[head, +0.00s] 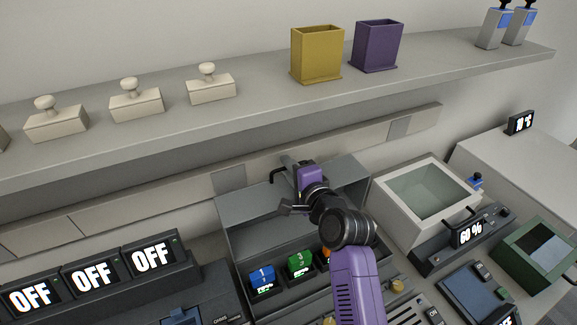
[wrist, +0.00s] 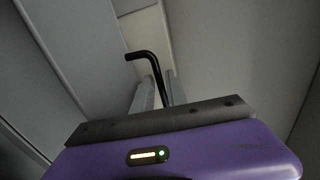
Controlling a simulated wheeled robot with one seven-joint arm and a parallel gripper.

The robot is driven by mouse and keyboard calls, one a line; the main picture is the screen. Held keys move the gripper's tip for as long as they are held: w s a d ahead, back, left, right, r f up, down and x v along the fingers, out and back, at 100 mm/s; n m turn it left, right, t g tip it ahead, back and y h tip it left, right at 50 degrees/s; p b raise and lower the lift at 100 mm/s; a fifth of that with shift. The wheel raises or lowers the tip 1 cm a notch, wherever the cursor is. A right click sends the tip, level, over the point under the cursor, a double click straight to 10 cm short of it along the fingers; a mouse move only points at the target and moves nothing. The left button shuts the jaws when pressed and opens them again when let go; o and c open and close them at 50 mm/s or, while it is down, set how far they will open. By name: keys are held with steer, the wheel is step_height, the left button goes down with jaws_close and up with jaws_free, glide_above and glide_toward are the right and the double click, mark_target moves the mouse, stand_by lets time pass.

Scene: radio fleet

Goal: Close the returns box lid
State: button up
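A dark grey box (head: 222,236) stands at the middle with its grey lid (head: 343,172) raised at the back; I take it for the returns box, though no label is readable. A black bent handle (head: 273,177) sticks out from the lid's upper edge. My gripper (head: 288,162) is at that upper edge, just right of the handle's visible end. In the wrist view the handle (wrist: 148,54) rises close beside my two pale fingers (wrist: 150,88). The fingers look near each other; whether they touch or grip the handle is unclear. My arm hides part of the box and lid.
Blue (head: 262,277) and green (head: 300,263) units sit in the box. A shelf (head: 250,112) with several stamps and two pots runs above the lid. A white open bin (head: 386,206) stands close at right, and OFF displays (head: 92,277) at left.

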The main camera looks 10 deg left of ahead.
jaws_close()
steer(key=shift+f, duration=0.1)
stand_by(1.4)
